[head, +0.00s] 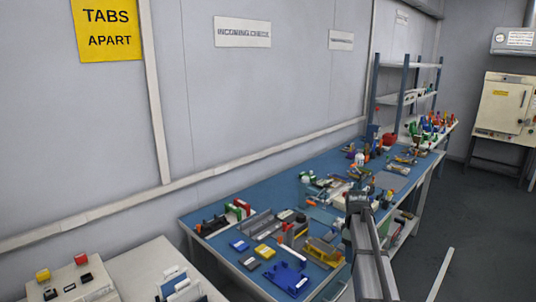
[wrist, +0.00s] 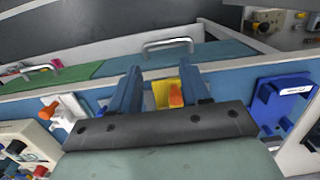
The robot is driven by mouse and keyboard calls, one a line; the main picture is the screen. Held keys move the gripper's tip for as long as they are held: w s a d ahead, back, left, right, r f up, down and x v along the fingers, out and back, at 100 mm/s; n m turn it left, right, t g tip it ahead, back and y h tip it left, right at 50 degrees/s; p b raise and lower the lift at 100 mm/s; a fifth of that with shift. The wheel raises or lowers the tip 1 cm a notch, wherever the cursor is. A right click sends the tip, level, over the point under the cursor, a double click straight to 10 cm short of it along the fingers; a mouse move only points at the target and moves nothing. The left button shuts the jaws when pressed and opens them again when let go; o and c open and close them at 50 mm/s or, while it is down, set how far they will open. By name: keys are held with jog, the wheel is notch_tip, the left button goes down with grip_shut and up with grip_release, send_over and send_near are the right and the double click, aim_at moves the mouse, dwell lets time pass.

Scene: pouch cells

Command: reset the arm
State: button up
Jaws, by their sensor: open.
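My arm (head: 372,255) rises from the lower right of the head view and reaches over the near right part of the blue workbench (head: 220,246). Its dark end stands in front of the bench items; the fingers cannot be made out there. In the wrist view my gripper (wrist: 159,80) shows two blue fingers spread apart. A yellow piece (wrist: 160,92) with an orange part (wrist: 175,94) shows in the gap between them. I see no finger closed on it, and cannot tell how far beyond the fingers it lies.
A blue tray (head: 287,278) and a yellow holder (head: 322,252) sit near the bench's front edge, with several small parts around. A shelf rack (head: 403,98) stands at the far end. A white table (head: 150,268) is at lower left. Open floor (head: 480,230) lies right.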

jog(key=s+d+f+m+g, duration=0.1)
jog(key=s+f+m, duration=0.1)
jog(key=s+f, duration=0.65)
jog(key=s+d+f+m+h, duration=0.1)
jog(key=s+d+f+m, duration=0.15)
jog(key=f, duration=1.05)
jog(key=s+d+f+m+g, duration=0.1)
jog(key=s+f, duration=0.6)
jog(key=f, duration=0.3)
jog(key=s+a+f+m+g, duration=0.1)
jog(key=s+a+f, duration=0.3)
jog(key=s, duration=0.7)
jog(key=s+a+f+m+g+y, duration=0.1)
jog(key=s+a+f, duration=0.3)
jog(key=s+a, duration=0.4)
jog(key=s+a+f+m+g, duration=0.1)
jog(key=s+a+f, duration=0.3)
jog(key=s, duration=1)
jog(key=shift+s+a+f+m+g+y, duration=0.4)
jog(key=shift+a+g, duration=0.2)
jog(key=shift+a, duration=0.45)
